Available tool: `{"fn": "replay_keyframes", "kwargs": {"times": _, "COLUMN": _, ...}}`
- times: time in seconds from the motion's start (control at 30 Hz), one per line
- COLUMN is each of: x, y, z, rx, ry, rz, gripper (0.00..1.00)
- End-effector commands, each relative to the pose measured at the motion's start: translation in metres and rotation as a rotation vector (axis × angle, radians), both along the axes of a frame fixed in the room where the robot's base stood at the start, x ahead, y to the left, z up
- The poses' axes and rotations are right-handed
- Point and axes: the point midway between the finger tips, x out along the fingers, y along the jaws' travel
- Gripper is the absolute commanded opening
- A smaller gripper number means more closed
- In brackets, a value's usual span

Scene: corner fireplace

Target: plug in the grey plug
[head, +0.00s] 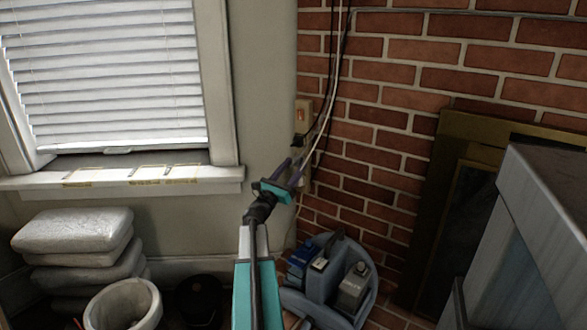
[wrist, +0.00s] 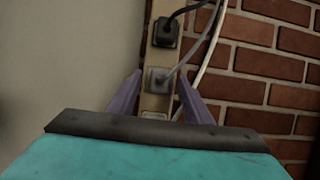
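A beige power strip (head: 303,125) with an orange-red switch is mounted upright where the plain wall meets the brick. In the wrist view, the strip (wrist: 156,104) carries a black plug (wrist: 167,32) higher up and the grey plug (wrist: 159,78) below it, with a grey cable leading up right. The grey plug lies against the strip's face; I cannot tell how deeply it is seated. My gripper (head: 291,172) is open, its two purple fingers either side of the grey plug in the wrist view (wrist: 160,76), with visible gaps. Contact is not visible. In the head view the grey plug is unclear.
Black and white cables (head: 327,118) hang down the brick wall (head: 400,75). A blue caddy (head: 318,299) stands on the floor below. A windowsill (head: 120,181), stacked bags (head: 75,233) and a white pot (head: 122,304) are left; a grey cabinet (head: 535,235) is right.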

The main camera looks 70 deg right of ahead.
Motion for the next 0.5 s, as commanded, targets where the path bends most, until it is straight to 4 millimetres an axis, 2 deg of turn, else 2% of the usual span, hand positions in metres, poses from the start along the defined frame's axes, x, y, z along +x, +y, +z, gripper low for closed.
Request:
{"fn": "replay_keyframes", "kwargs": {"times": 0.33, "x": 0.0002, "y": 0.0009, "z": -0.0005, "rx": 0.001, "ry": 0.000, "rz": 0.000, "gripper": 0.48}}
{"fn": "replay_keyframes", "kwargs": {"times": 0.5, "x": 0.0022, "y": 0.0082, "z": -0.0030, "rx": 0.001, "ry": 0.000, "rz": 0.001, "gripper": 0.48}}
